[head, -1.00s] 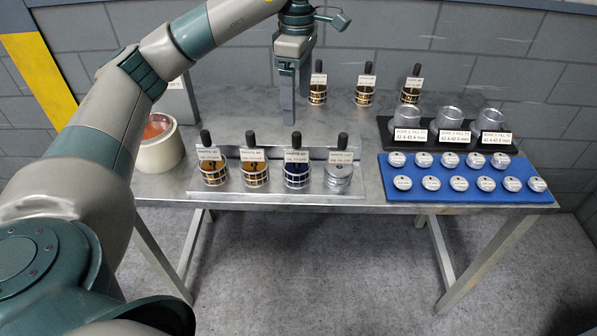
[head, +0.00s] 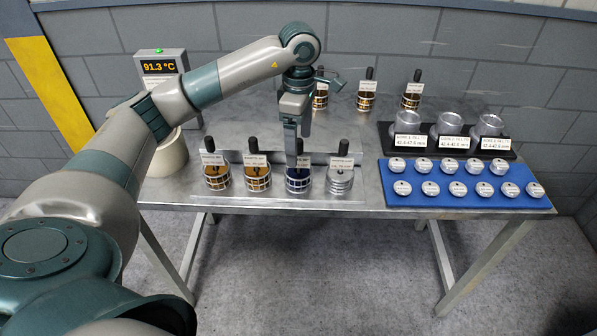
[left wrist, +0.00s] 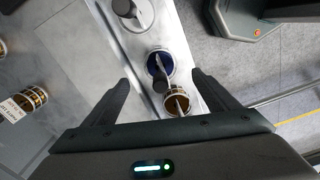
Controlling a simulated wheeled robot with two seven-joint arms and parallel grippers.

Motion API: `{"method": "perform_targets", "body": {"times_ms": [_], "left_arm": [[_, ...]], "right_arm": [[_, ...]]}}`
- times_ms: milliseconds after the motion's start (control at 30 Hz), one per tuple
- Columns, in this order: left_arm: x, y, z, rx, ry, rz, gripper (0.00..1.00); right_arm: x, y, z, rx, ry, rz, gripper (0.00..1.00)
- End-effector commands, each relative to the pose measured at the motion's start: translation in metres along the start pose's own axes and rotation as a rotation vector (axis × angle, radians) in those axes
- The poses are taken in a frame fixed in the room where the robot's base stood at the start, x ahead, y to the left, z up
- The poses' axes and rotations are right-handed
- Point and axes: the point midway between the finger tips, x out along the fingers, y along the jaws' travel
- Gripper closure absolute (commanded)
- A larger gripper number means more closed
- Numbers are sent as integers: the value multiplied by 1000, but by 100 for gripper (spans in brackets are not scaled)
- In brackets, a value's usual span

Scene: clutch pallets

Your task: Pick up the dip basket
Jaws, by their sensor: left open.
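A row of dip baskets with black handles and white tags stands on a metal rack at the table's front. Two are amber, the left one (head: 216,177) and the second (head: 257,178). The third is blue (head: 298,184), and the fourth is plain grey metal (head: 340,183). My left gripper (head: 297,155) is open above the blue basket and partly hides its handle and tag. In the left wrist view, the blue basket (left wrist: 155,64) and an amber one (left wrist: 179,102) lie between or just beyond the spread fingers. My right gripper is not in view.
Several more baskets, one of them amber (head: 366,100), stand at the back. A black stand (head: 385,140) with clear cups and a blue mat (head: 400,203) with round metal pieces are at right. A pale pot (head: 160,160) and a display (head: 161,67) reading 91.3 °C are at left.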

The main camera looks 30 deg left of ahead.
Motion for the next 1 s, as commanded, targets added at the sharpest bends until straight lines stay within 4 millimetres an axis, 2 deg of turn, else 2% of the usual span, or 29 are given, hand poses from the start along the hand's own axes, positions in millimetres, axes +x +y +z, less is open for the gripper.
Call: {"method": "perform_targets", "body": {"times_ms": [200,567,733,1000], "left_arm": [[20,0,0,1,0,-1,19],[23,0,0,1,0,0,19],[28,0,-1,0,1,-2,19],[58,-2,-2,0,2,-4,19]], "right_arm": [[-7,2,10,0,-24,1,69],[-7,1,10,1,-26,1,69],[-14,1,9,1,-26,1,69],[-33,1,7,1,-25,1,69]]}}
